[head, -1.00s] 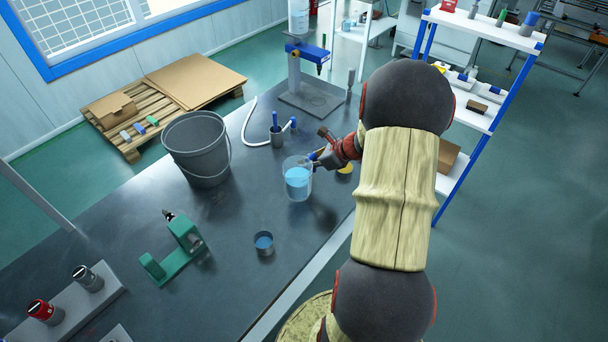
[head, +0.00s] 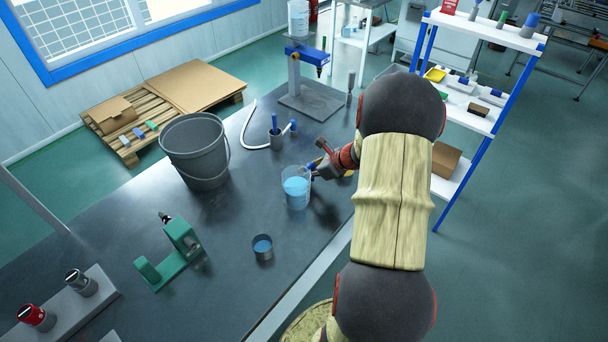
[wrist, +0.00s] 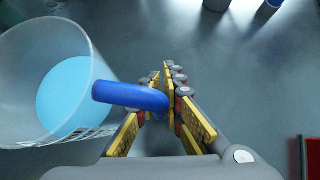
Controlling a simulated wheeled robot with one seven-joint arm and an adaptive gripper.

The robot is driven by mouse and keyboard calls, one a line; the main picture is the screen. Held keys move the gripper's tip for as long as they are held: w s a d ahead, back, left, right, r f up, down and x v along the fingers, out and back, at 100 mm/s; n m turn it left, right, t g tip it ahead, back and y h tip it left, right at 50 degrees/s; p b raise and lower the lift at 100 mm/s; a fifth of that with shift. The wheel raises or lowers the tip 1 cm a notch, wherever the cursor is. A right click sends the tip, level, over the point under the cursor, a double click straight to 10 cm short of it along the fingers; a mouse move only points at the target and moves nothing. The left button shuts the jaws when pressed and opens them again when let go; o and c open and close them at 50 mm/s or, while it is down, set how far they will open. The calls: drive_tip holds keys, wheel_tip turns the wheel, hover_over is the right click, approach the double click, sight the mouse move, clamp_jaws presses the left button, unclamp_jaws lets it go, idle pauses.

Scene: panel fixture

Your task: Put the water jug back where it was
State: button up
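The water jug (head: 296,190) is a clear cup-shaped vessel with light blue water in it, upright at the bench's right side. In the wrist view the jug (wrist: 45,85) fills the left side, and its blue handle (wrist: 130,96) reaches between my fingers. My gripper (wrist: 162,90) has its yellow-padded fingers closed around the outer part of the handle. In the head view my gripper (head: 315,171) is at the jug's right side. I cannot tell whether the jug's base touches the bench.
The dark bench (head: 225,235) holds a grey bucket (head: 195,155), a small cup with blue liquid (head: 263,248), a green fixture (head: 172,258) and a pot with a blue-handled tool (head: 276,138). A stand (head: 308,95) is at the back. Bench around the jug is clear.

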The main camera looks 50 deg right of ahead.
drive_tip(key=o, duration=0.4)
drive_tip(key=shift+r, duration=0.1)
drive_tip(key=shift+r, duration=0.25)
drive_tip(key=p+v, duration=0.4)
drive_tip(key=v, duration=0.7)
drive_tip(key=shift+s+r+p, duration=0.15)
drive_tip(key=shift+s+p, duration=0.2)
drive_tip(key=shift+s, duration=0.05)
